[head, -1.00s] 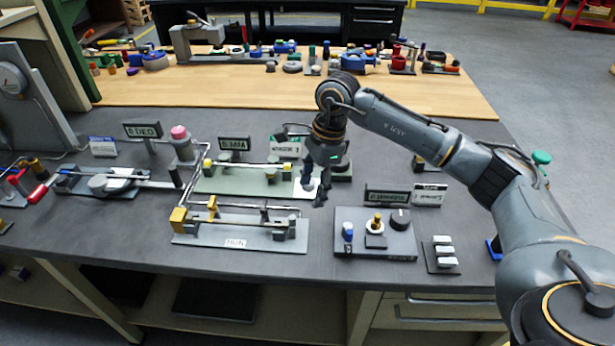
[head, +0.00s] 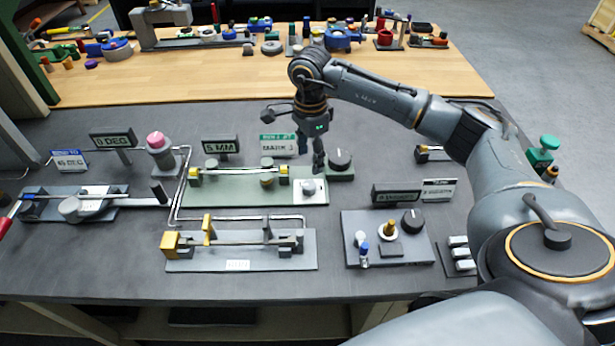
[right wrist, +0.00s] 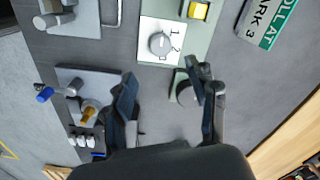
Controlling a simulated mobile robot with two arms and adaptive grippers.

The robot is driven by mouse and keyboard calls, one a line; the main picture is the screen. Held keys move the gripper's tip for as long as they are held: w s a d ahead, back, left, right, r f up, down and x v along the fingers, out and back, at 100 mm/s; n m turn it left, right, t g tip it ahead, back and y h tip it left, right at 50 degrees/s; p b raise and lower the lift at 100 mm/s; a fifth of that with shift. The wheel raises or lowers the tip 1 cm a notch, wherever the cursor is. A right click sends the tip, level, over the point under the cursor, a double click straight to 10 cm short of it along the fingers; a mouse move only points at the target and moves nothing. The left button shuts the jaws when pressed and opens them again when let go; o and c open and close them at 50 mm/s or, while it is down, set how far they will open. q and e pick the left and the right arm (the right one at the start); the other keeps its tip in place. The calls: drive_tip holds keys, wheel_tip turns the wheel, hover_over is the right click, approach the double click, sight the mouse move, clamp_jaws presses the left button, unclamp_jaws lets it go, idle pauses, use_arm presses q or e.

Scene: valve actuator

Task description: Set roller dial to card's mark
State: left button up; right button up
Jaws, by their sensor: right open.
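A green-and-white card (head: 278,146) stands at the back of the bench. The right wrist view shows its text in part, with "MARK 3" on the card (right wrist: 265,20). A round grey dial (head: 308,186) sits on a white plate at the right end of a pale green base; in the right wrist view the dial (right wrist: 161,43) has the marks 1 and 2 beside it. A black knob (head: 340,159) stands just behind it, and this knob (right wrist: 186,92) is partly covered by a finger. My right gripper (head: 318,166) is open and empty above, between dial and knob.
A grey panel (head: 350,255) with a black knob and small coloured controls lies at the front right. A grey fixture (head: 290,262) with yellow parts lies in front of the green base. Label signs such as "5 MM" (head: 221,146) stand behind.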

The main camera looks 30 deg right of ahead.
drive_tip(key=p, duration=0.2)
hover_over(309, 184)
wheel_tip(309, 184, down, 6)
drive_tip(key=shift+s+r, duration=0.15)
wheel_tip(309, 184, down, 4)
drive_tip(key=shift+r, duration=0.1)
drive_tip(key=shift+f, duration=0.2)
drive_tip(key=shift+c, duration=0.2)
use_arm(q)
wheel_tip(309, 184, up, 3)
drive_tip(key=shift+s+f, duration=0.1)
drive_tip(key=shift+f, duration=0.05)
use_arm(e)
drive_tip(key=c, duration=1.1)
